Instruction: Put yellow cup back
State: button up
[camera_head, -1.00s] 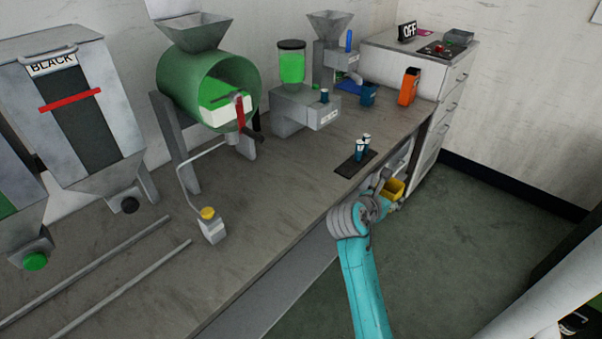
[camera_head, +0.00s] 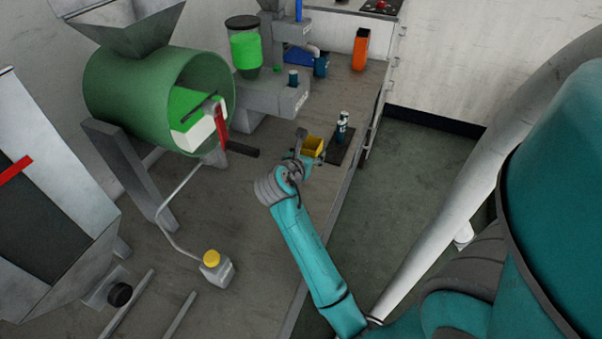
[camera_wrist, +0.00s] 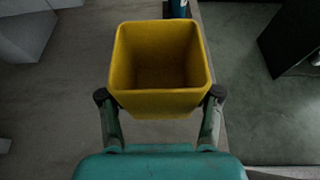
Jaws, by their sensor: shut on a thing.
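The yellow cup (camera_head: 313,147) is a square, open-topped container. It is held in my gripper (camera_head: 302,155) over the workbench, just left of the dark mat (camera_head: 338,156). In the wrist view the cup (camera_wrist: 160,103) is upright, and the part of its inside that shows looks empty. There the two fingers of my gripper (camera_wrist: 160,98) are shut on its left and right sides. Whether the cup's base touches the bench is hidden.
Small blue containers with light tops (camera_head: 342,128) stand on the dark mat. A grey machine (camera_head: 268,98) with a green-filled hopper is behind. An orange container (camera_head: 360,48) stands further back. A yellow-capped box (camera_head: 215,268) sits at the front left. Bench (camera_head: 240,210) is clear between.

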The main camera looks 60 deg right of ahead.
aim_at(309, 179)
jog(key=shift+f, duration=4.1)
jog(key=o, duration=1.1)
jog(key=v, duration=1)
jog(key=shift+a+r, duration=0.1)
jog(key=shift+a, duration=0.2)
jog(key=shift+s+a+r, duration=0.15)
jog(key=shift+a+r, duration=0.15)
jog(key=shift+a, duration=0.35)
